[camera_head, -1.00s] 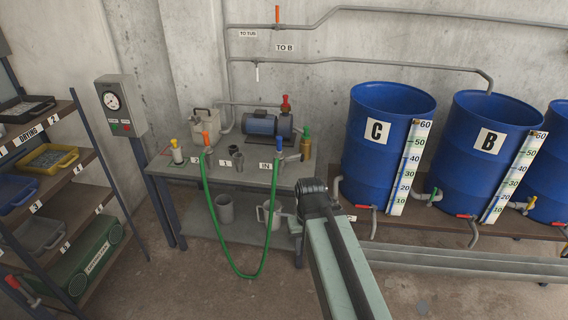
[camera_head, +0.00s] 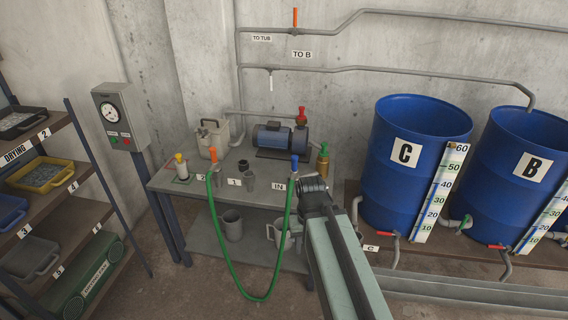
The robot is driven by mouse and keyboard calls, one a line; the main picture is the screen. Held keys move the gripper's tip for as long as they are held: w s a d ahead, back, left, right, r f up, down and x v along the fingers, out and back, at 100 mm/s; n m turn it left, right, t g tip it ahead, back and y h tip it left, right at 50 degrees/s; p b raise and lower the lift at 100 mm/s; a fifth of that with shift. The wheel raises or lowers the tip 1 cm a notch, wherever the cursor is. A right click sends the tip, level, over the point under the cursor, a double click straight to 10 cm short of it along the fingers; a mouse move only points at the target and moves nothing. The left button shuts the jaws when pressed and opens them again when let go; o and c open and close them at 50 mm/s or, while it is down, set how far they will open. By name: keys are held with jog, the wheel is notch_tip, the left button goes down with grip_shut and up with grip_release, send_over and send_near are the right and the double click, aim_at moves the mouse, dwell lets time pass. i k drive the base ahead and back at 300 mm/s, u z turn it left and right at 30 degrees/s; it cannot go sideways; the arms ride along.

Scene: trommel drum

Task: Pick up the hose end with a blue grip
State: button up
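A green hose hangs in a loop in front of the grey table. Its right end has a blue grip (camera_head: 294,161) and stands at the table's front edge by the "IN" label. Its left end has an orange grip (camera_head: 212,153) near the label "2". My arm reaches in from the bottom, and its dark end (camera_head: 315,192) is just right of and below the blue grip in the picture, apart from it. The gripper's fingers are hidden behind the arm, so I cannot see whether they are open or shut.
The table (camera_head: 262,205) also holds a blue pump (camera_head: 272,136), a yellow-topped bottle (camera_head: 181,166), a brass green-topped bottle (camera_head: 322,160) and grey fittings. Blue drum C (camera_head: 405,185) stands to the right. A shelf rack (camera_head: 75,150) is at the left.

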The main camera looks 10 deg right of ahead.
aim_at(293, 175)
jog(key=u, duration=0.4)
jog(key=i, duration=1)
jog(key=u, duration=0.8)
jog(key=i, duration=0.55)
jog(key=z, duration=0.05)
